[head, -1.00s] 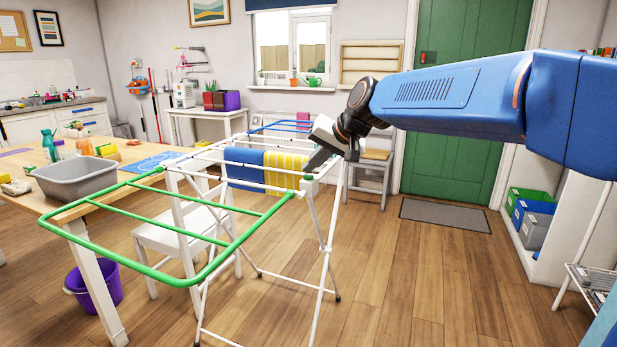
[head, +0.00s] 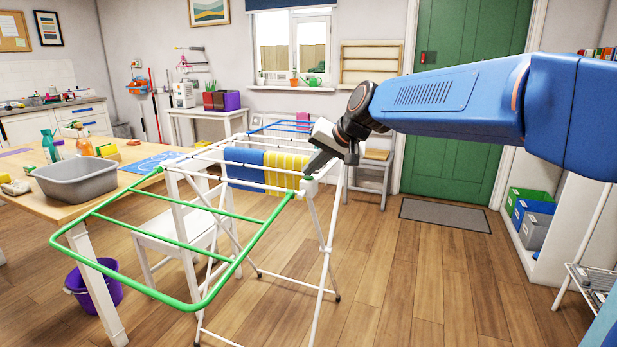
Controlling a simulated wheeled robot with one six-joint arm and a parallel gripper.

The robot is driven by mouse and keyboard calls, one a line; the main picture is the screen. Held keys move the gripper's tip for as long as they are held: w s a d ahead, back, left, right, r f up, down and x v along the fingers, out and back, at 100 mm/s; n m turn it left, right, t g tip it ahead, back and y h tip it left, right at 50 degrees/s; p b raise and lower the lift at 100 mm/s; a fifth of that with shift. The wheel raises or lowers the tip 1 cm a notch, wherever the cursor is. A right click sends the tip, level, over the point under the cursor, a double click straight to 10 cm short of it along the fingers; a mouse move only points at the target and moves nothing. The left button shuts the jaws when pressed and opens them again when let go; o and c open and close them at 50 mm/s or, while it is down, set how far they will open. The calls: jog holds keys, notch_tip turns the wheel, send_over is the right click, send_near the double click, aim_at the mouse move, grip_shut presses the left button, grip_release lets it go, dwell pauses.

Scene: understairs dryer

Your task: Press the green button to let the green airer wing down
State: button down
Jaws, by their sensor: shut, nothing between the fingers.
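The white airer (head: 322,215) stands in the middle of the floor. Its green wing (head: 180,244) sticks out toward me from the airer's near end, sloping slightly down to its outer bar. My gripper (head: 311,168) is shut and empty. It reaches down from the right, with its tips at the white corner joint at the near right of the airer, by the wing's hinge. The green button cannot be made out clearly there; the fingertips cover that spot. Whether they touch it I cannot tell.
A blue towel (head: 243,167) and a yellow striped towel (head: 286,172) hang on the airer. A wooden table (head: 62,212) with a grey basin (head: 76,181) stands left. A white chair (head: 180,240) is behind the wing. A purple bucket (head: 97,287) is under the table.

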dwell(0.4)
jog(key=shift+r, duration=3.3)
jog(key=h, duration=0.1)
send_near(312, 178)
jog(key=s+d, duration=0.1)
jog(key=d, duration=0.2)
jog(key=s+d+f+h, duration=0.2)
jog(key=s+d+f, duration=0.4)
jog(key=s+d, duration=0.5)
jog(key=s+d+f+h, duration=0.1)
jog(key=s+d+f, duration=0.5)
jog(key=s+f, duration=0.3)
jog(key=s+d+f+g+h, duration=0.1)
jog(key=s+d+f+h, duration=0.1)
jog(key=s+d+f, duration=0.5)
jog(key=s+f, duration=0.2)
jog(key=s, duration=0.4)
jog(key=shift+g+h, duration=0.3)
